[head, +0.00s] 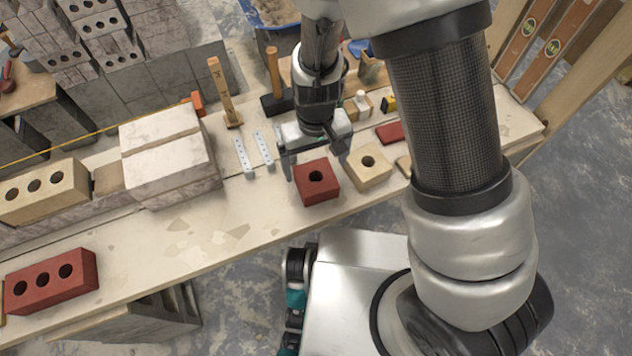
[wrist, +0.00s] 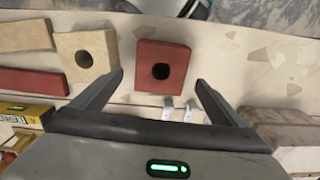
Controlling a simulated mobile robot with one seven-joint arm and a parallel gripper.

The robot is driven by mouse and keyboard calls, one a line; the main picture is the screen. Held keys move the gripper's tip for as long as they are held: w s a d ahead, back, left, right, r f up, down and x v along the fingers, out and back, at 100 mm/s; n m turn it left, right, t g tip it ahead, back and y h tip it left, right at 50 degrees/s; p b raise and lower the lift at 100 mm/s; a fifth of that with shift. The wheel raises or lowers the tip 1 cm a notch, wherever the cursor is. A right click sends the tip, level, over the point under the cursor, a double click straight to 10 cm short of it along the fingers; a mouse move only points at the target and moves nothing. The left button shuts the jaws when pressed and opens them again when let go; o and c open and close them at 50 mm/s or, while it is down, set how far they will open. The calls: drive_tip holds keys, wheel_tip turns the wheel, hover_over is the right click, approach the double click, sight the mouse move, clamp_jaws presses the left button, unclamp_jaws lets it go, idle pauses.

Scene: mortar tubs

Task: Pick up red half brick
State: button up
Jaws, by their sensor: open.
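The red half brick (head: 316,182) is a squarish block with one hole. It lies on the pale plank bench near its front edge. In the wrist view the red half brick (wrist: 161,67) sits ahead of the fingers, roughly centred between them. My gripper (head: 316,166) is open and empty above and just behind the brick in the head view. In the wrist view my gripper (wrist: 158,79) has its fingers spread wider than the brick. I cannot tell whether either finger touches it.
A tan half brick (head: 369,167) lies close on the right. Large pale blocks (head: 170,155) stand further left. A red three-hole brick (head: 50,281) lies far left.

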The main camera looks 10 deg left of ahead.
sight(316, 176)
drive_tip(key=f, duration=0.2)
drive_tip(key=f+b, duration=0.1)
drive_tip(key=f, duration=0.1)
drive_tip(key=f+b, duration=0.1)
drive_tip(key=f, duration=0.1)
drive_tip(key=shift+s+d+f, duration=0.1)
drive_tip(key=shift+s+f, duration=0.15)
drive_tip(key=shift+f, duration=0.15)
drive_tip(key=shift+r, duration=0.15)
drive_tip(key=c, duration=1.8)
